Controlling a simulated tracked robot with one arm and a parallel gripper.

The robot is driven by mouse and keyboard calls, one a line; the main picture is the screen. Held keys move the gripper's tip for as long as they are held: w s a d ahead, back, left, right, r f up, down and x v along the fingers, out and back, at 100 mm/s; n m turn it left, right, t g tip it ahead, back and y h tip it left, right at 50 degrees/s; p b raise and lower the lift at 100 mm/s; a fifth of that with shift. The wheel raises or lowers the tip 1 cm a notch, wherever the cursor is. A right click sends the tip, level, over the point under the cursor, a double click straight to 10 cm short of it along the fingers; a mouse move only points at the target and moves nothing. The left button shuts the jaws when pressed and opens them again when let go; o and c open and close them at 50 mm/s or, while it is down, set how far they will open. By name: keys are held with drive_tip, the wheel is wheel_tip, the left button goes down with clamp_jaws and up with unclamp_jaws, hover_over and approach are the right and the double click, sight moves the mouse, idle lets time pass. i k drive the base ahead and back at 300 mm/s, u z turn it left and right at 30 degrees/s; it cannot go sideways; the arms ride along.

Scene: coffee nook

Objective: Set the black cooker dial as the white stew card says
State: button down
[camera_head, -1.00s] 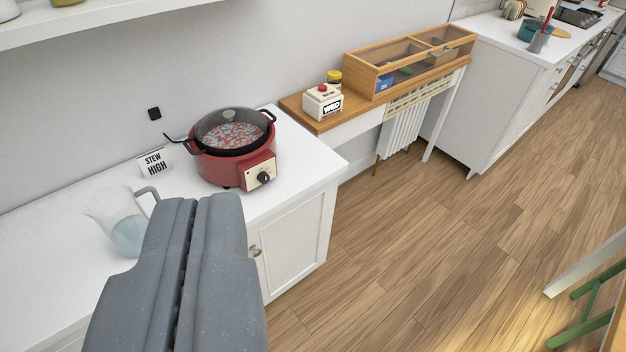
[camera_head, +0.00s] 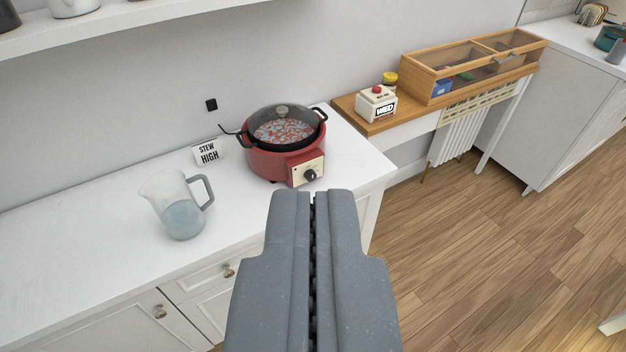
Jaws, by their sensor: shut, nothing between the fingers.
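The red cooker (camera_head: 265,163) stands on the white counter, with a glass lid on top and food visible through it. Its black dial (camera_head: 310,175) sits on a cream panel at the front right; the setting marks are too small to read. The white stew card (camera_head: 208,152) stands on the counter to the left of the cooker and reads "STEW HIGH". My gripper (camera_head: 314,194) is shut and empty. In the picture its tips lie just below the dial, apart from it and nearer to me.
A clear jug (camera_head: 180,208) of water stands on the counter left of my gripper. A wooden shelf (camera_head: 362,124) at the right bears a white box (camera_head: 375,104) with a red button. A wall shelf (camera_head: 150,18) hangs above. Wooden floor (camera_head: 480,240) is clear at the right.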

sight(310, 175)
drive_tip(key=u, duration=1)
drive_tip(key=k, duration=0.8)
drive_tip(key=z, duration=1.15)
drive_tip(key=i, duration=1.65)
drive_tip(key=u, duration=0.05)
